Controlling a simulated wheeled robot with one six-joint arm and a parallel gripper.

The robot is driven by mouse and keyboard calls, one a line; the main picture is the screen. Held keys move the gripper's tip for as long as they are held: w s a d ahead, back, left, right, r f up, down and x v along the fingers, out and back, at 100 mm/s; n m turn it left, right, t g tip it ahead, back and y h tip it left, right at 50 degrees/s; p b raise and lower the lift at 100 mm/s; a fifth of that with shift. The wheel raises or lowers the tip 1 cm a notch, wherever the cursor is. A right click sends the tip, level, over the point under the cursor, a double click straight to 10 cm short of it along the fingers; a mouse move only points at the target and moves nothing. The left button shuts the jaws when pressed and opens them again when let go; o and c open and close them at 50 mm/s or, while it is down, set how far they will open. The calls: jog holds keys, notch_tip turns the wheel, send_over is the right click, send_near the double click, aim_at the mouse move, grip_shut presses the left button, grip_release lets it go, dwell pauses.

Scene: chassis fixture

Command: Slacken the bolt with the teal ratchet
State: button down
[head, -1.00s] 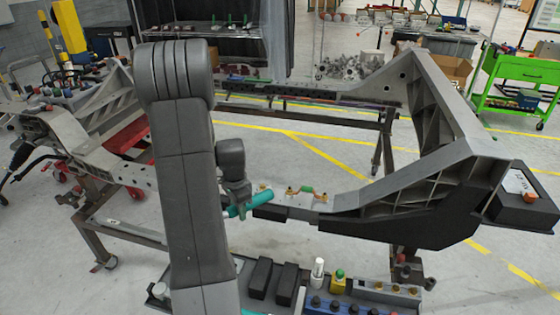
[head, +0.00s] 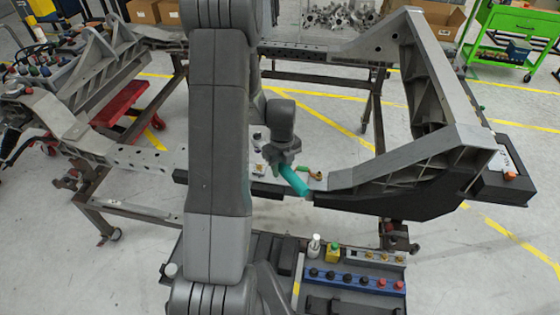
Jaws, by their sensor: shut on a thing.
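The teal ratchet (head: 295,181) is held by my gripper (head: 284,160) in front of the near rail of the chassis (head: 222,167). The gripper is shut on it, though the fingertips are small and partly hidden. The ratchet slants down to the right, with its lower end by the rail's edge. A brass-coloured bolt or fitting (head: 259,169) shows on the rail just left of the gripper. Another fitting (head: 316,174) with a green piece beside it lies to the right. I cannot tell whether the ratchet touches any bolt.
A tool tray with a blue socket rack (head: 352,281), a white bottle (head: 314,246) and a yellow-green item (head: 333,253) is in front. The grey chassis arch (head: 430,100) rises at right. A green cart (head: 515,45) stands at the back right.

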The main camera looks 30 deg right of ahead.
jog(key=shift+f, duration=0.15)
notch_tip(320, 180, down, 6)
jog(key=b, duration=0.3)
dwell(0.5)
jog(key=shift+s+f+b, duration=0.1)
jog(key=shift+f+b, duration=1.05)
jog(key=shift+b, duration=0.4)
dwell(0.4)
jog(key=shift+d, duration=0.1)
jog(key=shift+w+d+f+n+b, duration=0.1)
jog(key=shift+d+n+b, duration=0.1)
jog(key=shift+d+n, duration=0.35)
jog(key=shift+w+d+n+b, duration=0.1)
jog(key=shift+d+n+b, duration=0.05)
jog(key=shift+d+n, duration=0.35)
jog(key=shift+d, duration=0.1)
dwell(0.3)
jog(key=shift+w+d+n+b, duration=0.15)
jog(key=shift+w+d+n, duration=0.05)
jog(key=shift+d+n, duration=0.25)
jog(key=shift+w+d+n+b, duration=0.2)
jog(key=shift+d+n, duration=0.1)
jog(key=shift+d, duration=0.15)
